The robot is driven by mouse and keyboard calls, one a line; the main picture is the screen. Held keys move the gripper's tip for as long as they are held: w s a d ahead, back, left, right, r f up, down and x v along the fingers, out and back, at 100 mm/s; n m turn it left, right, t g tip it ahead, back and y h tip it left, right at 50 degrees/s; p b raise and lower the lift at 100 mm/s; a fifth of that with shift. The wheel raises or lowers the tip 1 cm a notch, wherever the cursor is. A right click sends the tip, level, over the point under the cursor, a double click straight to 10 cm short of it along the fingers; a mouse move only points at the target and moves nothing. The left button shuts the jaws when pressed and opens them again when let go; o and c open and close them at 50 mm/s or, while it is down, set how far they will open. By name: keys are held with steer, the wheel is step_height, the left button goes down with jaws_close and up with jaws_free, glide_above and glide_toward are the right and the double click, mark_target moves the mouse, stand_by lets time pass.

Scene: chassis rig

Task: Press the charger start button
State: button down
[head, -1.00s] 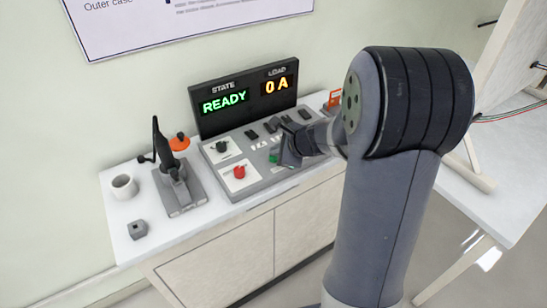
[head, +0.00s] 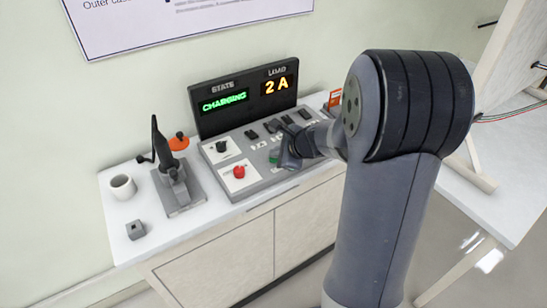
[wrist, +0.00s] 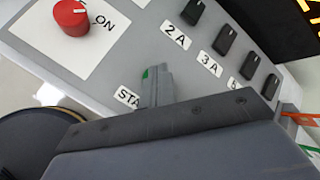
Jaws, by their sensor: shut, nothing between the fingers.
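The charger panel (head: 262,178) stands on a white cabinet top. Its display (head: 243,98) reads CHARGING in green and 2 A in orange. The green start button (head: 274,156) is on the panel front, mostly covered by my gripper. In the wrist view only a sliver of the green button (wrist: 147,73) shows beside the fingertips, above a partly hidden label reading "STA". My gripper (head: 283,160) is shut and empty, with its tips (wrist: 157,72) at the button. I cannot tell whether they touch it.
A red knob (head: 239,171) and a black knob (head: 221,146) sit to the left on the panel. Black switches (wrist: 193,11) labelled 2 A and 3 A are close to my gripper. A black-handled tool (head: 172,178), white mug (head: 123,187) and grey block (head: 136,230) stand left.

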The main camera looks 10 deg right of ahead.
mark_target(276, 160)
steer(key=shift+r+p, duration=0.7)
steer(key=shift+r, duration=0.15)
step_height(276, 160, up, 5)
steer(key=p, duration=0.4)
steer(key=shift+r, duration=0.1)
stand_by(0.8)
